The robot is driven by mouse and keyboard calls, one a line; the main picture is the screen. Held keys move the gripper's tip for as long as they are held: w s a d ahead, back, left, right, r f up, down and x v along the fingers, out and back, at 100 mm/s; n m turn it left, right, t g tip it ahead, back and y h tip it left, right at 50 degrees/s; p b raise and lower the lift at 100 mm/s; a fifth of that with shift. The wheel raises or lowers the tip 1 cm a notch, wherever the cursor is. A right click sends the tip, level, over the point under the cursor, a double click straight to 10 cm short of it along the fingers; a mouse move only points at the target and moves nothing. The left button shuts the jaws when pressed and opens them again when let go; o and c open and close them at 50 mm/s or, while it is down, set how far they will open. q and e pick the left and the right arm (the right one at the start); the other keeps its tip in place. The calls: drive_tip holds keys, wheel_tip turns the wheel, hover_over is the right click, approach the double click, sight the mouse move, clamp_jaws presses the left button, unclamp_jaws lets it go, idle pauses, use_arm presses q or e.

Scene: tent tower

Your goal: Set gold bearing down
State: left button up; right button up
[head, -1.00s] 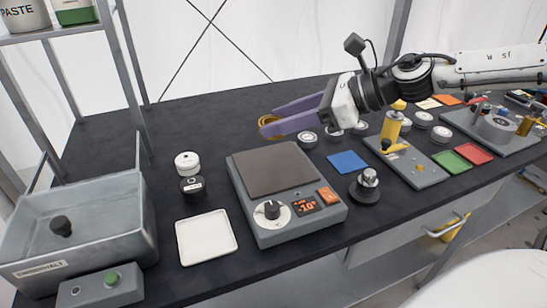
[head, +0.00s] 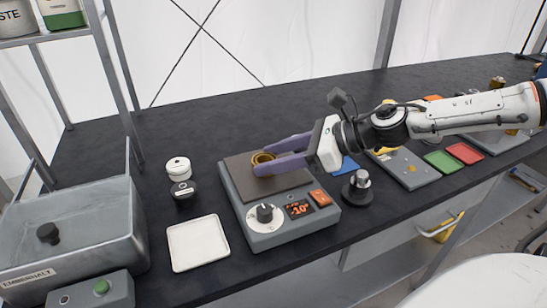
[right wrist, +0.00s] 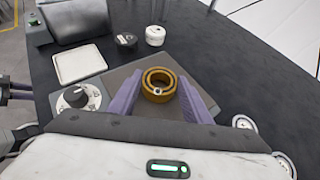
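The gold bearing (head: 262,158), a ring, is at the dark top plate (head: 240,184) of a grey device with a knob and an orange display. My right gripper (head: 260,160) reaches in from the right, low over that plate. Its purple fingers lie on both sides of the bearing and seem to touch it. In the right wrist view the bearing (right wrist: 159,85) sits between the fingertips, with the plate below it. I cannot tell whether it rests fully on the plate.
A white square tray (head: 198,243) and two small round containers (head: 180,178) stand left of the device. A grey metal basin (head: 75,228) is at the far left. A black-based knob (head: 357,188) is to the right. The dark table behind is clear.

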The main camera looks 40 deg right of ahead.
drive_tip(key=o, duration=0.4)
drive_tip(key=shift+c, duration=0.2)
drive_tip(key=shift+r, duration=0.1)
